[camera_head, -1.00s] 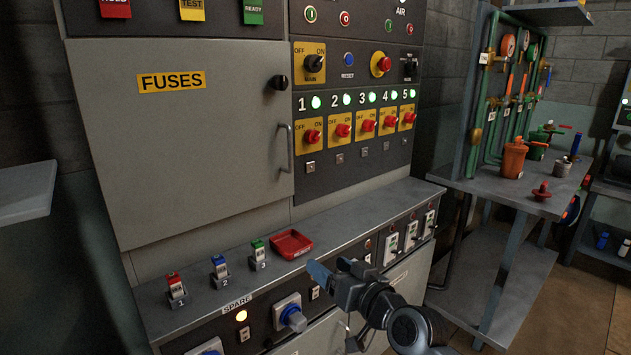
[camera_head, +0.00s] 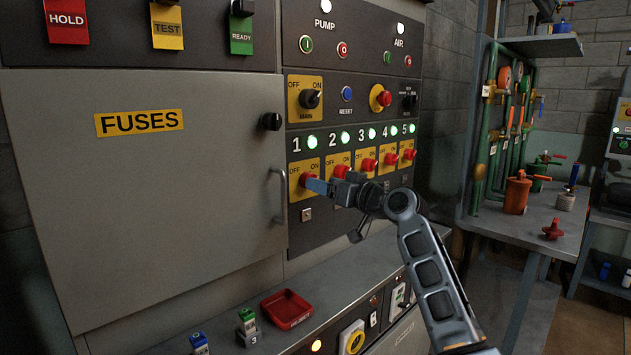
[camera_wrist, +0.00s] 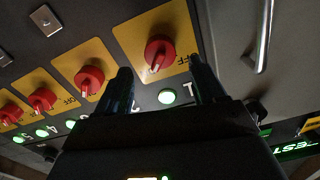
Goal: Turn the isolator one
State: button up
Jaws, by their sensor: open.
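Isolator one is a red rotary knob (camera_head: 308,181) on a yellow plate marked OFF and ON, under the number 1 and a lit green lamp (camera_head: 313,141). In the wrist view the knob (camera_wrist: 159,52) lies beyond and between my two fingers, with its yellow plate behind it. My gripper (camera_head: 320,187) is at the panel just right of this knob in the head view, with its blue fingertip overlapping the plate. The fingers (camera_wrist: 160,85) are apart with nothing held. Whether a finger touches the knob I cannot tell.
Isolator two's knob (camera_head: 340,171) is close beside my gripper, and more red knobs run to the right. A door handle (camera_head: 279,195) stands out at the left. Below is a ledge with a red tray (camera_head: 287,309) and small fuses.

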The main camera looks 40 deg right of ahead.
jog(key=shift+w+a, duration=0.1)
jog(key=shift+w, duration=1.9)
jog(key=shift+c, duration=0.3)
jog(key=c, duration=1)
jog(key=shift+f, duration=0.1)
jog(key=shift+f+n+b, duration=0.1)
jog(key=shift+n+b, duration=0.2)
jog(key=shift+b, duration=0.45)
jog(key=n+b, duration=0.5)
jog(key=b, duration=0.1)
jog(key=n+b, duration=1.2)
jog(key=b, duration=0.1)
jog(key=shift+a+f, duration=0.1)
jog(key=shift+a, duration=0.15)
jog(key=shift+n, duration=0.3)
